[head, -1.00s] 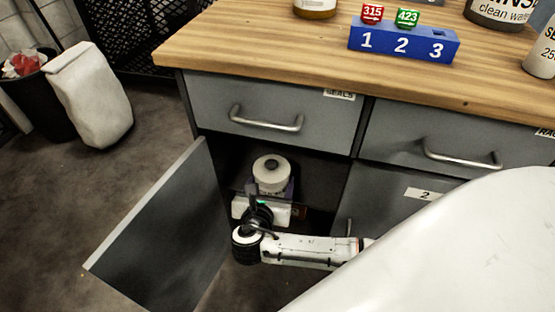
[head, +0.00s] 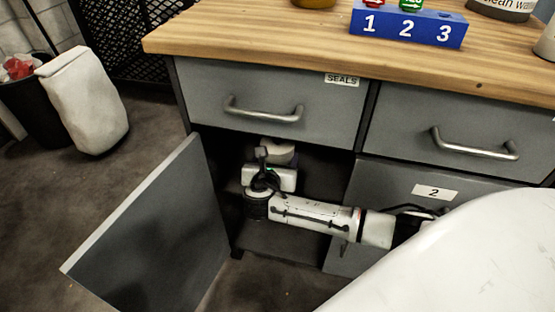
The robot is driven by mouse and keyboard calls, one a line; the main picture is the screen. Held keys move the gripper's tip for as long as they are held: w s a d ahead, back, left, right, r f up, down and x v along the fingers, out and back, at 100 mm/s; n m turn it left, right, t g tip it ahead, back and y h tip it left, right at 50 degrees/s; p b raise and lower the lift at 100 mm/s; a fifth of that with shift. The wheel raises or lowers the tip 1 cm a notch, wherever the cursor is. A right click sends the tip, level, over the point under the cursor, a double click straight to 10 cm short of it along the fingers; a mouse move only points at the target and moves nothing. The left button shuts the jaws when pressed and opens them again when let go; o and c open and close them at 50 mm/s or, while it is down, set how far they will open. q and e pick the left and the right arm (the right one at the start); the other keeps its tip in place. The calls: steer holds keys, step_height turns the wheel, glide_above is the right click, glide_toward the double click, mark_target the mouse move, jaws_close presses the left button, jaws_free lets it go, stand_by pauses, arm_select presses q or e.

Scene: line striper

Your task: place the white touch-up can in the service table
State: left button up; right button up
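A round white can-like thing (head: 279,151) stands inside the open lower cupboard of the service table (head: 280,63). It looks like the white touch-up can, but no label on it shows. My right arm comes in from the right and reaches into the cupboard. My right gripper (head: 263,157) is in front of the can and overlaps its left part in view. The wrist and hand hide the can's lower part. Whether the fingers touch it or are closed cannot be seen. My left gripper is not in view.
The cupboard door (head: 150,235) stands open at the left. Closed drawers with handles (head: 262,112) are above the opening. A blue numbered block (head: 408,26) and several containers stand on the wooden top. A black bin (head: 30,105) and white bag (head: 83,100) are at far left.

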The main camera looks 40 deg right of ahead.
steer(key=o, duration=1.5)
steer(key=shift+c, duration=0.2)
steer(key=shift+s+a+r, duration=0.2)
steer(key=shift+a+r, duration=0.05)
steer(key=p+v, duration=0.3)
steer(key=v, duration=0.2)
steer(key=p+v, duration=0.2)
steer(key=v, duration=0.3)
steer(key=shift+s+a, duration=0.2)
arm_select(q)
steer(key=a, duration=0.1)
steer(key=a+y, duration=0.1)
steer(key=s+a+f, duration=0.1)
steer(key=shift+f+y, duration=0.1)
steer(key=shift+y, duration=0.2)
arm_select(e)
steer(key=shift+s+a+r, duration=0.1)
steer(key=shift+s+a, duration=0.15)
steer(key=shift+s, duration=0.05)
